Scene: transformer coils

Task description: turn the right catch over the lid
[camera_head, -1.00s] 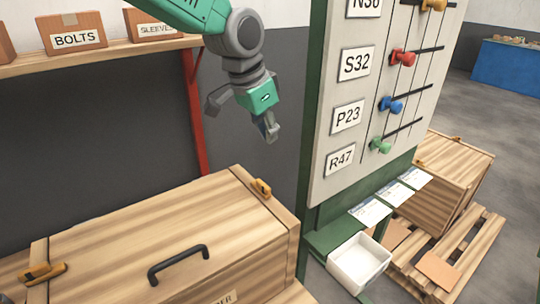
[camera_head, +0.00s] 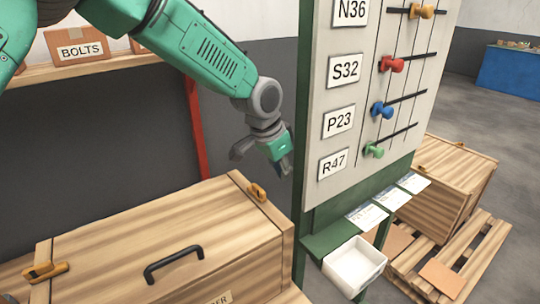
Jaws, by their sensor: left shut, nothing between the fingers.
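The wooden crate with its lid (camera_head: 150,232) fills the lower left of the head view. A black handle (camera_head: 174,264) is on its lid. The right catch (camera_head: 257,192), orange, sits at the lid's right end near the far corner. The left catch (camera_head: 45,272), also orange, is at the lid's left end. My left gripper (camera_head: 282,168) hangs above and a little right of the right catch, apart from it, shut and empty. My right gripper is out of view.
A board (camera_head: 385,100) with labels and coloured knobs stands just right of my left gripper. A white bin (camera_head: 354,265) is below it. A shelf (camera_head: 95,66) with cardboard boxes is behind at left. Another crate (camera_head: 448,185) stands by a pallet (camera_head: 465,255) at right.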

